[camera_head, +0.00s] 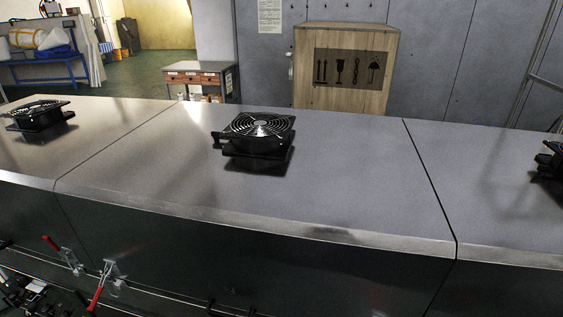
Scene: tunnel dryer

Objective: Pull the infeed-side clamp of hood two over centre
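The middle hood (330,195) is a grey metal box with a black fan on top, and seams divide it from its neighbours. Two toggle clamps with red handles show low at the left, on either side of the left seam. The clamp on the middle hood's side (112,279) has its red handle slanting down to the left. The clamp on the left hood's side (70,260) has its red handle pointing up and left. I cannot tell from here whether their hooks are engaged.
A fan (257,140) stands on the middle hood, with another fan (38,117) on the left hood. Dark mechanical parts (30,295) fill the lower left corner, too unclear to name. A wooden crate (345,70) and a drawer cabinet (200,78) stand behind the hoods.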

